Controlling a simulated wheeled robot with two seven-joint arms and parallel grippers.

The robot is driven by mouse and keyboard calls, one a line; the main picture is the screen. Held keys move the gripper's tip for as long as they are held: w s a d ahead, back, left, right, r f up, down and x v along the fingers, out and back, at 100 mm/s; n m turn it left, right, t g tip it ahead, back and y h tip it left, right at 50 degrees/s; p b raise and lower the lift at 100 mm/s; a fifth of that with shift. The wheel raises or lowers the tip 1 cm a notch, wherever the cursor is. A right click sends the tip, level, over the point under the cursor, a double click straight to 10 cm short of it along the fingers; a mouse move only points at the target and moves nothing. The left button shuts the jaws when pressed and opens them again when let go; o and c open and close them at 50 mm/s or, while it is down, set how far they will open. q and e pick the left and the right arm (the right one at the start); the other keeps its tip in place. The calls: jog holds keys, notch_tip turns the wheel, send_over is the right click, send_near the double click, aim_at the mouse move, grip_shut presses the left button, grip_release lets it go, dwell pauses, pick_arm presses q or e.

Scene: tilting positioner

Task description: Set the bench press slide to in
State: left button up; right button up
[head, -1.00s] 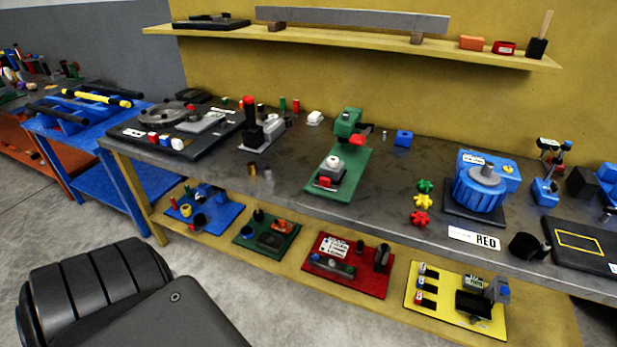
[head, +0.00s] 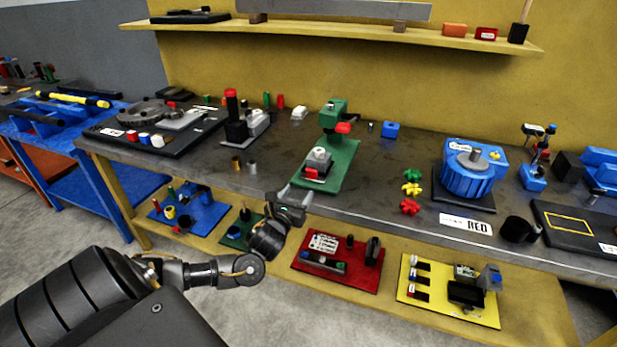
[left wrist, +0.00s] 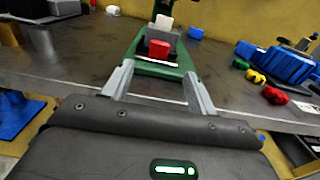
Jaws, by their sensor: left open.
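The bench press has a green base and frame (head: 340,148) and stands on the grey workbench near the middle. Its slide, a grey block with a white top (head: 318,158) and a red front piece (head: 312,173), sits at the front of the green base. In the left wrist view the red piece (left wrist: 158,48) is straight ahead, beyond my fingertips. My left gripper (head: 296,193) is open and empty, in front of the bench edge and short of the slide; its two fingers (left wrist: 157,85) are spread apart. My right gripper does not show.
A red-handled black press (head: 236,125) stands to the left on the bench. Red, yellow and green knobs (head: 411,190) and a blue motor-like unit (head: 468,175) stand to the right. The bench's front edge lies close to my left gripper. A lower shelf holds coloured boards (head: 338,265).

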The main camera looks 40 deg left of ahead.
aim_at(311, 172)
pick_arm(q)
jog(key=p+x, duration=0.1)
jog(key=x, duration=0.9)
jog(key=shift+w+a, duration=0.2)
jog(key=shift+w, duration=0.15)
